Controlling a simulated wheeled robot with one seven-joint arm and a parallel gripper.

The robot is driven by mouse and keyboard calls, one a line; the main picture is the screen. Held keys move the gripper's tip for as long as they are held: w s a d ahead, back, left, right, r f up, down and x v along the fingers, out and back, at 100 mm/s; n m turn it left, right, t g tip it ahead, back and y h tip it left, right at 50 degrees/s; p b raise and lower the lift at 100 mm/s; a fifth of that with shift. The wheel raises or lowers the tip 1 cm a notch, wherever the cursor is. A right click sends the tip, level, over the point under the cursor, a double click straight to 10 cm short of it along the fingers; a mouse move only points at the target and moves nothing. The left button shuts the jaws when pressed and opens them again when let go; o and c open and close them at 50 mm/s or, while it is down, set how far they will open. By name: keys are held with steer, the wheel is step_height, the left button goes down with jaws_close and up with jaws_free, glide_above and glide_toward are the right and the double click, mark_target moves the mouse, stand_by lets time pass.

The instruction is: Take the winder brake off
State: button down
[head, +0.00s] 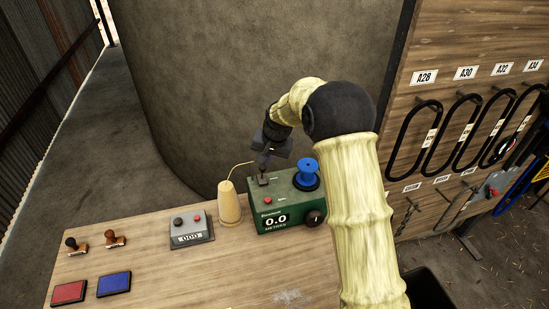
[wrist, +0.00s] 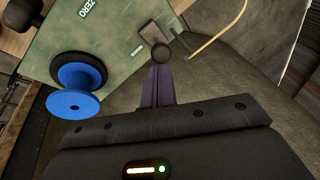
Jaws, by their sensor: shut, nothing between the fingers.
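The winder is a green box (head: 283,200) on the bench, with a 0.0 metres display, a red button and a blue spool (head: 307,174) on top. It also shows in the wrist view, with its "BRAKE" label (wrist: 137,49). Beside that label is the brake lever, with a dark round knob (wrist: 161,53) on a grey-brown block (wrist: 150,35). My gripper (head: 264,168) is above the back left of the winder, fingers down. In the wrist view my gripper (wrist: 161,75) has its fingers together, with the tips close to the knob. I cannot tell whether they touch it.
A yellow cone (head: 229,204) with a thread stands left of the winder. A grey counter (head: 191,230), two stamps and red and blue ink pads are further left. A black crank knob (head: 315,217) is on the winder's front right. Bare bench lies in front.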

steer(key=shift+s+a+f, duration=0.1)
steer(key=shift+s+f, duration=0.05)
steer(key=shift+s, duration=0.1)
steer(key=shift+s+a, duration=0.15)
steer(key=shift+s, duration=0.1)
steer(key=shift+w+d, duration=0.1)
steer(key=shift+d, duration=0.2)
steer(key=shift+w+a+p, duration=0.35)
steer(key=shift+w, duration=0.25)
